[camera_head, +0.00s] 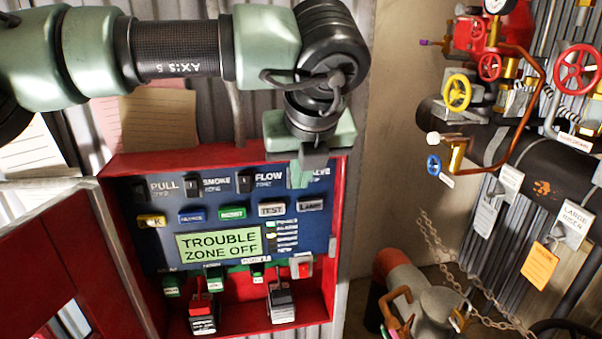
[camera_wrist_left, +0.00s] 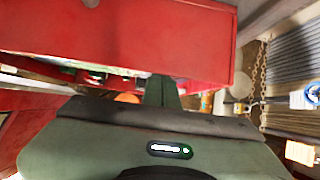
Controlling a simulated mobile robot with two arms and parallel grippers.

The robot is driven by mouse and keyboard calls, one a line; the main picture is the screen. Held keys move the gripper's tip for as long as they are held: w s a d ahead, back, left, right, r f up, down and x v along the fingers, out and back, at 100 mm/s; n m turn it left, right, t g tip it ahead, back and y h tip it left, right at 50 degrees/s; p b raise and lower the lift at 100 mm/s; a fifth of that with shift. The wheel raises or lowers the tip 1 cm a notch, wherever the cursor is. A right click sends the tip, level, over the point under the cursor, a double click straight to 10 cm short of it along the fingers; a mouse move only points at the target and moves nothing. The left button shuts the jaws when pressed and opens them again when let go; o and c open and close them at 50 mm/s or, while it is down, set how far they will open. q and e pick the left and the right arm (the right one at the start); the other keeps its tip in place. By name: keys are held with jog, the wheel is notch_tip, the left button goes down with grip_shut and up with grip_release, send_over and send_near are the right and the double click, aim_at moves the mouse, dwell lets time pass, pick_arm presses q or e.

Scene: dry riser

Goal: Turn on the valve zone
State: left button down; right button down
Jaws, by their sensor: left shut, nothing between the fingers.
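The blue alarm panel (camera_head: 195,240) sits in an open red cabinet (camera_head: 165,160). Its top row has black switches labelled pull (camera_head: 139,190), smoke (camera_head: 191,186) and flow (camera_head: 244,182). At the right end is the partly covered valve zone label (camera_head: 320,172); its switch is hidden behind my gripper. The green display (camera_head: 219,244) reads "TROUBLE ZONE OFF". My left gripper (camera_head: 299,180) is shut and empty, in front of the valve zone spot; whether it touches the switch I cannot tell. In the left wrist view its fingers (camera_wrist_left: 162,92) point at the red cabinet (camera_wrist_left: 180,45). My right gripper is not in view.
The red cabinet door (camera_head: 75,265) hangs open at left. Below the display are several buttons, a red-handled part (camera_head: 202,310) and a grey-handled part (camera_head: 281,300). Pipes with a yellow wheel (camera_head: 457,93) and red wheel (camera_head: 577,68) stand at right, with a chain (camera_head: 460,255).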

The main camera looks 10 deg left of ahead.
pick_arm(q)
jog(key=shift+w+r+b, duration=0.2)
jog(key=shift+b, duration=0.15)
jog(key=shift+r, duration=0.1)
